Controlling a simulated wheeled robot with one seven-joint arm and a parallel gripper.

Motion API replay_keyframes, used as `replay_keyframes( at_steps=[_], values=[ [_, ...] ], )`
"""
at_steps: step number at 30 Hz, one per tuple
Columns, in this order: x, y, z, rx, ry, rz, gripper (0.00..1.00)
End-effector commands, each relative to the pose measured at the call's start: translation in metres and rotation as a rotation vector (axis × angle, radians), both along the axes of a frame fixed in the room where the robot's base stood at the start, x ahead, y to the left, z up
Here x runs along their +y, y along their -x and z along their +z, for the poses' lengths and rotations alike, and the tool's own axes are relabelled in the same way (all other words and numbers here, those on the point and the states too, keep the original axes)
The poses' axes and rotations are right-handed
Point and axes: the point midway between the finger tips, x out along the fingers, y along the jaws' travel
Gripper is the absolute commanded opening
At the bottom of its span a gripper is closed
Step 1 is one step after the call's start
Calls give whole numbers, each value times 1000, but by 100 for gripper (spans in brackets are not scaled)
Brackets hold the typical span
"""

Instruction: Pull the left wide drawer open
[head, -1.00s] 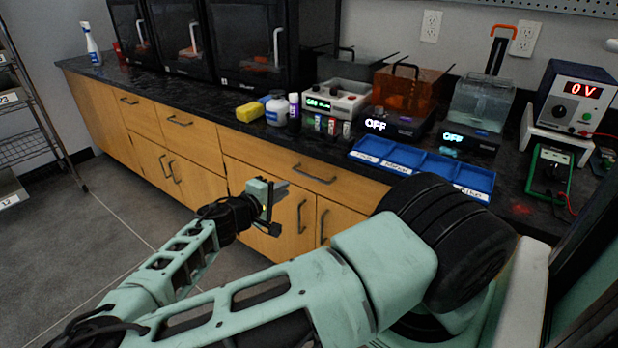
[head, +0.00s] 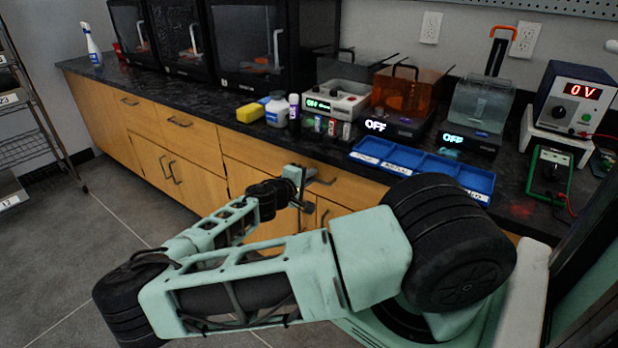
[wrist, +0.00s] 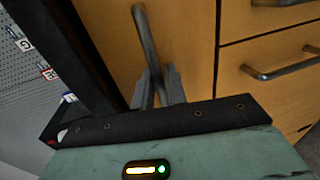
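The left wide drawer (head: 252,148) is a wood-fronted drawer under the black counter, and its front looks flush with the cabinet. Its grey bar handle (wrist: 148,45) runs between my fingers in the wrist view. My gripper (wrist: 158,88) has a finger close on each side of the bar, near one end of the handle, and looks shut on it. In the head view my gripper (head: 306,180) is at the drawer front and covers part of the handle.
Cabinet doors with bar handles (wrist: 282,72) lie below the drawer. The black counter (head: 190,95) overhangs above, with a blue tray (head: 420,168) near its edge. Open floor (head: 110,210) lies to the left. A wire shelf (head: 35,145) stands at far left.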

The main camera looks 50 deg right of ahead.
Motion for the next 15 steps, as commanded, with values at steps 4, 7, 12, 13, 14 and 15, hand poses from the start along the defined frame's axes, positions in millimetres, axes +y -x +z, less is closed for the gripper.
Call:
replay_keyframes(
  at_steps=[4,7,12,13,14,15],
  values=[
    [0,0,0,0,0,0,0],
    [0,0,0,0,0,0,0],
    [3,0,0,0,-1,1,0],
    [4,0,0,0,-1,1,0],
    [6,0,0,0,-1,1,0],
    [10,0,0,1,-1,2,0]
  ],
)
